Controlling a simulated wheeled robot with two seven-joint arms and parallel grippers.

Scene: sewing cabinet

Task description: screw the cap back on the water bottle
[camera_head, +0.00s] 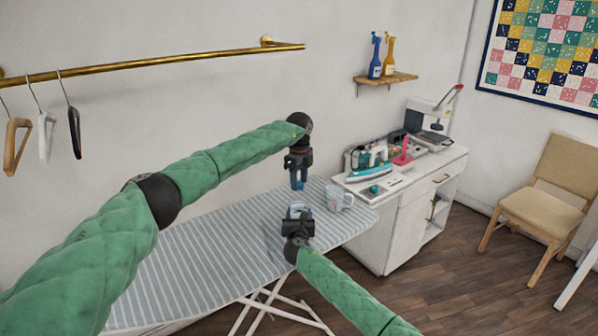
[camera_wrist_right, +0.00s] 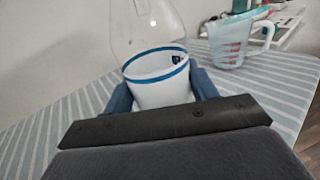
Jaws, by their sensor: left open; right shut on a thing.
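The water bottle (camera_wrist_right: 158,82) is clear with a white band edged in blue; in the right wrist view it stands roughly upright and its top is cut off. My right gripper (camera_wrist_right: 153,92) is shut on it around the white part, low over the ironing board. In the head view my right gripper (camera_head: 298,212) largely hides the bottle. My left gripper (camera_head: 298,184) is open, pointing down just above the right gripper. I cannot make out the cap or whether anything sits between the left fingers.
A measuring jug (camera_head: 339,197) stands close right of the bottle on the striped ironing board (camera_head: 220,245). The board's left part is clear.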

